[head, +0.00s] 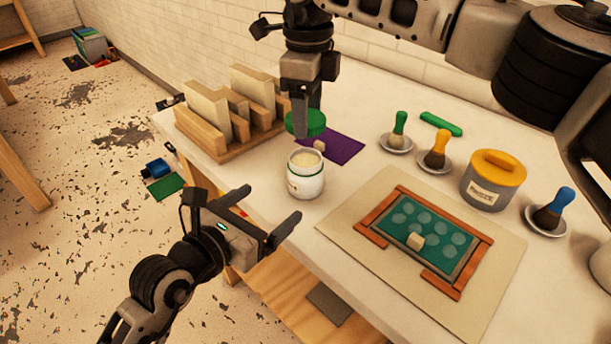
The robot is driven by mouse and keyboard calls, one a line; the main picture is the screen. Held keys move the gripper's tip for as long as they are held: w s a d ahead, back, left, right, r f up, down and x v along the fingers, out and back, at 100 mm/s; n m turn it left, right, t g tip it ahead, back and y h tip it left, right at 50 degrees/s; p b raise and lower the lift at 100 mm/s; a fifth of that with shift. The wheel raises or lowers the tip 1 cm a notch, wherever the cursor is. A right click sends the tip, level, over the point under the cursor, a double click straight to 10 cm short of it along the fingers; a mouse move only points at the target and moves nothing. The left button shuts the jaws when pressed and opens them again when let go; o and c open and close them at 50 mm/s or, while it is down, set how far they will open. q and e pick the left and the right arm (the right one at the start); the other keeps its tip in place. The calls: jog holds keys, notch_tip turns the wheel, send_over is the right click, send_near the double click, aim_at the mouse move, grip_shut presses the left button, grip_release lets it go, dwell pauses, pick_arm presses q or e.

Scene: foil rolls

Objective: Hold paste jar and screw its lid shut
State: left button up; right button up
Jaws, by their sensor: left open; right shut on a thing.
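The paste jar (306,182), white with pale contents, stands upright and open on the table near its front edge. My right gripper (302,128) is shut on the green lid (312,122) and holds it just beyond the jar in the picture, apart from its mouth. My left gripper (270,206) is open and empty in front of the jar at the lower left, its fingers pointing towards it and not around it. The tips of the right gripper's fingers are partly hidden by the lid.
A wooden rack (238,140) stands at the left, and a purple sheet (338,146) lies behind the jar. A board with a framed green panel (400,222) lies at the right. Brushes in dishes and a grey tub with a yellow lid (490,185) stand farther right.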

pick_arm(q)
jog(key=x, duration=1.1)
jog(key=shift+w+d, duration=0.1)
jog(key=shift+w, duration=0.05)
jog(key=shift+c, duration=0.3)
jog(key=c, duration=1.4)
pick_arm(e)
send_over(308, 162)
jog(key=shift+f, duration=2.55)
jog(key=shift+f, duration=0.85)
jog(key=shift+f, duration=0.55)
